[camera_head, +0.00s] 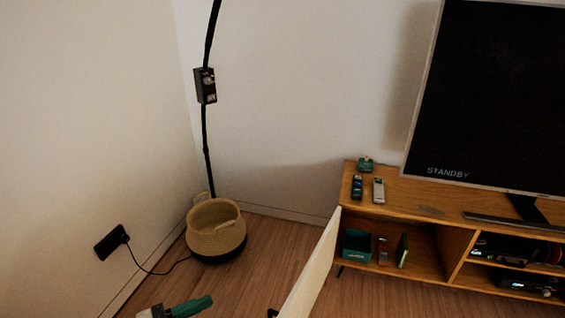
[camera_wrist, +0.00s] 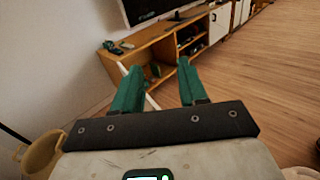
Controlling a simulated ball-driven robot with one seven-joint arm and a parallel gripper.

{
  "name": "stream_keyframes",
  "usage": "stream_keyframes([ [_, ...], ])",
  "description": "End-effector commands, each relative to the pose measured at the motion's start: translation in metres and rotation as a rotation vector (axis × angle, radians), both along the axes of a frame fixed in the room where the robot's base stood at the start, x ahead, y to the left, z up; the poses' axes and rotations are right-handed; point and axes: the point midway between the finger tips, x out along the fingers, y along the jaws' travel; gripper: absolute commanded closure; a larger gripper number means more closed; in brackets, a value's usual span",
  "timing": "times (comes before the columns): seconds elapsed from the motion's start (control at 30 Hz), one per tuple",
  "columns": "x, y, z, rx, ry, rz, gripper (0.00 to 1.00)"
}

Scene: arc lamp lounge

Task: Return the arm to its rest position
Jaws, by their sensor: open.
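My gripper (camera_wrist: 158,88) shows in the wrist view with its two teal fingers spread wide apart and nothing between them. It points out over the wooden floor toward the TV cabinet. In the head view only part of my gripper (camera_head: 178,308) shows at the bottom edge, low over the floor, with a teal finger and a pale body. The rest of my arm is outside that view. The gripper touches nothing that I can see.
The wooden TV cabinet (camera_head: 455,209) stands at right with a white door (camera_head: 314,268) swung open toward me. A woven basket (camera_head: 216,232) sits at the lamp pole (camera_head: 207,130) in the corner. A cord runs to a wall outlet (camera_head: 111,242). Floor (camera_wrist: 240,85) right is clear.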

Motion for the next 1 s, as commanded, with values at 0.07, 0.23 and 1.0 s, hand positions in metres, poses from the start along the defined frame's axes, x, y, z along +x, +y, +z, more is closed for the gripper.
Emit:
stream_keyframes([
  [0.07, 0.003, -0.008, -0.009, 0.025, 0.003, -0.014, 0.58],
  [0.23, 0.008, -0.022, -0.025, 0.092, 0.004, -0.039, 0.58],
  [1.0, 0.007, -0.209, -0.182, 0.955, -0.186, -0.538, 0.58],
])
